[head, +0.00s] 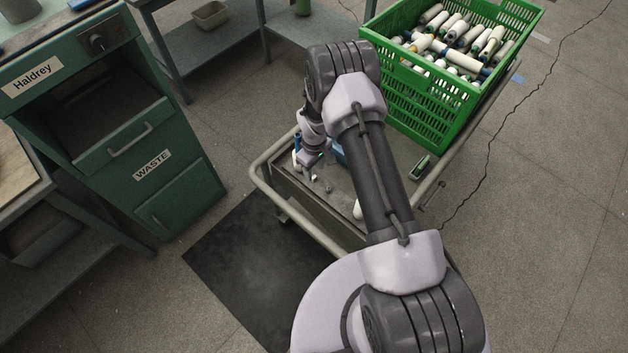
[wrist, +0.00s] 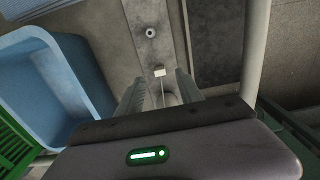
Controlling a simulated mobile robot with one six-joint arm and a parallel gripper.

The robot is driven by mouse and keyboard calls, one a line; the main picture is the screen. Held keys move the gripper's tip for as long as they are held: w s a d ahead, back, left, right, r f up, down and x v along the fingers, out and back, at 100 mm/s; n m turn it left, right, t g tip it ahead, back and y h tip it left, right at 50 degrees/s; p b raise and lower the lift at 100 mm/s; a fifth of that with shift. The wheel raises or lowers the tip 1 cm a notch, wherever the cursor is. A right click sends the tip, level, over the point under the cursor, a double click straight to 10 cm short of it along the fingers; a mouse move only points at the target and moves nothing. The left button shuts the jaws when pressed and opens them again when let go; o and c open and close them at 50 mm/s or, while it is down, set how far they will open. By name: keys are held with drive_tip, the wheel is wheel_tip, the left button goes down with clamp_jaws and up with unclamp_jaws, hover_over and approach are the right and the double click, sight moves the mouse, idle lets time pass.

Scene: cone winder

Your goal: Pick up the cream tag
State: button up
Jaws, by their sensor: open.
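In the wrist view a small cream tag (wrist: 159,71) lies on a grey metal strip, just beyond the fingertips and roughly centred between them. A thin pale string runs from it back between the fingers to a rounded pale object (wrist: 171,99), partly hidden by my gripper body. My gripper (wrist: 159,79) is open, with nothing seen held between its fingers. In the head view my gripper (head: 311,160) is low over the near left end of the cart (head: 330,208). I cannot make out the tag there.
A blue bin (wrist: 62,75) stands left of my gripper in the wrist view. A small ring-like part (wrist: 151,32) lies beyond the tag. A cart rail (wrist: 256,50) runs on the right. A green crate (head: 412,105) of cones stands on the cart's far end.

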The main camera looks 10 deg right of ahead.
sight(314, 177)
wheel_tip(314, 177, down, 4)
drive_tip(key=shift+b, duration=0.7)
drive_tip(key=shift+r, duration=0.1)
drive_tip(key=c, duration=0.9)
drive_tip(key=shift+c, duration=0.2)
drive_tip(key=shift+w+r, duration=0.1)
wheel_tip(314, 177, up, 13)
drive_tip(key=p, duration=0.5)
drive_tip(key=shift+p, duration=0.4)
